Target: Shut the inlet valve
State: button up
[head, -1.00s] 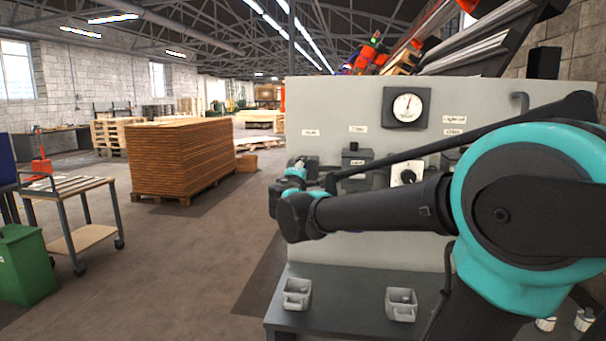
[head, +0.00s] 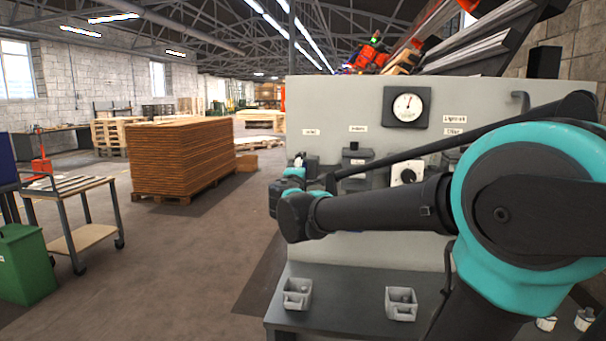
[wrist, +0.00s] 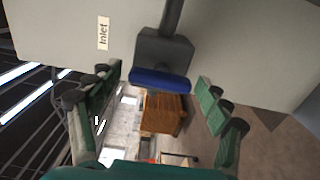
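The wrist view shows the inlet valve as a grey block with a stem and a blue handle (wrist: 160,80). An "Inlet" label (wrist: 103,33) is on the pale panel beside it. My gripper (wrist: 159,84) is open, with one green-padded finger on each side of the blue handle in the picture. Gaps show between the handle and both fingers, and I see no contact. I cannot tell how deep the handle sits between them. In the head view my arm reaches across the panel (head: 420,247), and its links hide much of the valve area.
A board stack (head: 181,158), a cart (head: 73,210) and a green bin (head: 25,265) stand left, with clear floor between.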

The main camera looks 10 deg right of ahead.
jog(key=v, duration=1.2)
